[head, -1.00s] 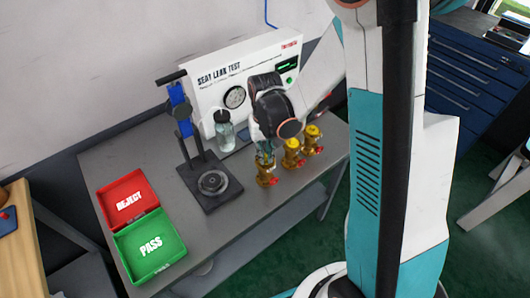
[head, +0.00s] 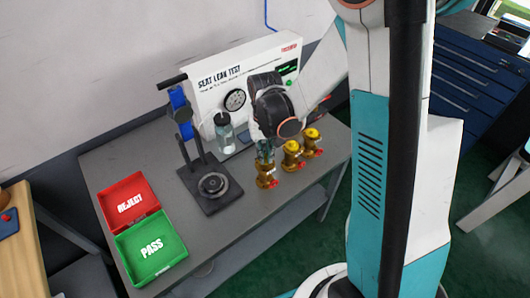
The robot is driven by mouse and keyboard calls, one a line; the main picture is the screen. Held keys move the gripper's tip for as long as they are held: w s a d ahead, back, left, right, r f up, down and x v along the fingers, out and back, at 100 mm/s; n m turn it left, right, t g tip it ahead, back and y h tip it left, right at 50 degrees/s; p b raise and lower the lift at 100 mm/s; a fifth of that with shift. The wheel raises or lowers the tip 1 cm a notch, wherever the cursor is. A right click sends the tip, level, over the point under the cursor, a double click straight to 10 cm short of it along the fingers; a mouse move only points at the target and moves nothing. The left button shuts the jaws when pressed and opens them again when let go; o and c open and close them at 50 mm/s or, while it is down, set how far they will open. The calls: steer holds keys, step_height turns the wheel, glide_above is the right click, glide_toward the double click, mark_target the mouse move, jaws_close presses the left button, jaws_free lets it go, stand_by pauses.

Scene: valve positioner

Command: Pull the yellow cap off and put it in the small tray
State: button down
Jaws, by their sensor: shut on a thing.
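Three brass valves with red handles stand in a row on the grey bench. The left valve (head: 266,177) is under my gripper (head: 265,153). Yellow caps sit on top of the middle valve (head: 291,156) and the right valve (head: 311,139). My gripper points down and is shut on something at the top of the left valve. Its fingers hide the held thing, which looks like that valve's yellow cap; I cannot tell whether it is still seated.
A red REJECT tray (head: 130,204) and a green PASS tray (head: 153,249) lie at the bench's left. A black test stand (head: 209,187) and a clear bottle (head: 225,133) stand beside the valves. The white SEAT LEAK TEST panel (head: 262,70) is behind.

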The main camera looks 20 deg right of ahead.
stand_by(0.4)
steer(key=shift+r+p, duration=1.25)
steer(key=shift+r, duration=0.8)
steer(key=shift+w, duration=0.1)
